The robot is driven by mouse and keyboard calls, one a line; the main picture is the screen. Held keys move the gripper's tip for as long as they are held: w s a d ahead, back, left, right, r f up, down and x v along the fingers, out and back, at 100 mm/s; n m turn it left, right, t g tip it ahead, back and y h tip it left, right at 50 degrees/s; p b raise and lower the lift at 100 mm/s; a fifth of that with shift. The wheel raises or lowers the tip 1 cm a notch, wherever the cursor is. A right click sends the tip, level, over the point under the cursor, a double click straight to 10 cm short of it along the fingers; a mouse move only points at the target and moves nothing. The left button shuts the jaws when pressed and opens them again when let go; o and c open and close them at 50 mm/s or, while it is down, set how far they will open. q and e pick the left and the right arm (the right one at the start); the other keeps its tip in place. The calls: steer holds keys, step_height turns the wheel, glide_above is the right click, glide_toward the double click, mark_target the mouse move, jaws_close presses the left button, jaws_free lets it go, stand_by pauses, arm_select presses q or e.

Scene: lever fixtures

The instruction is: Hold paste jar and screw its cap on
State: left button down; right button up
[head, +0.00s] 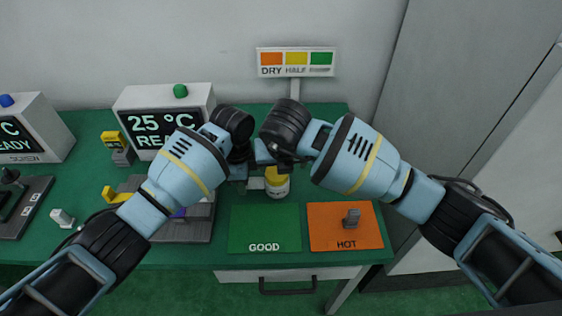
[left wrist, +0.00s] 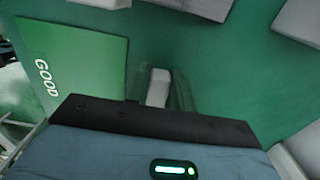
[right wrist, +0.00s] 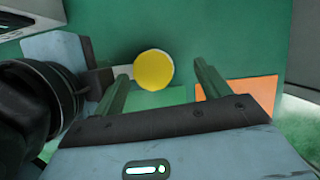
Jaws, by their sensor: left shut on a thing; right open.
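The paste jar (head: 277,192) is white with a yellow cap (head: 276,176) on top, just behind the green GOOD mat. The round cap also shows from above in the right wrist view (right wrist: 153,70). My left gripper (head: 244,184) is at the jar's left side, shut on a pale tab that sticks out beside the jar. The tab shows between its fingers in the left wrist view (left wrist: 158,87). My right gripper (right wrist: 160,72) is open above the jar, its fingers on either side of the cap in its wrist view. I cannot tell how tightly the cap sits.
The green GOOD mat (head: 265,226) is bare. A DRY/HALF sign (head: 295,62) and a 25° display box (head: 160,105) stand behind. A grey fixture with a yellow lever (head: 110,194) is at left.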

steer(key=v, duration=1.2)
steer(key=shift+a, duration=0.15)
steer(key=shift+c, duration=1.3)
steer(key=shift+w+d+f+m, duration=0.25)
steer(key=shift+w+m, duration=0.15)
steer(key=shift+m, duration=0.4)
steer(key=w+d+f+m+g+y, duration=0.1)
steer(key=m, duration=0.4)
steer(key=w+d+m+g+y, duration=0.1)
steer(key=w+m+g+y, duration=0.1)
steer(key=m, duration=0.3)
steer(key=w+d+f+m+g+y, duration=0.1)
steer(key=w+d+m+g, duration=0.1)
steer(key=m, duration=0.3)
steer(key=shift+w+d+f+m, duration=0.1)
steer(key=shift+w+f+m, duration=0.15)
steer(key=shift+f+m, duration=0.05)
steer(key=shift+f, duration=0.1)
steer(key=x, duration=1.2)
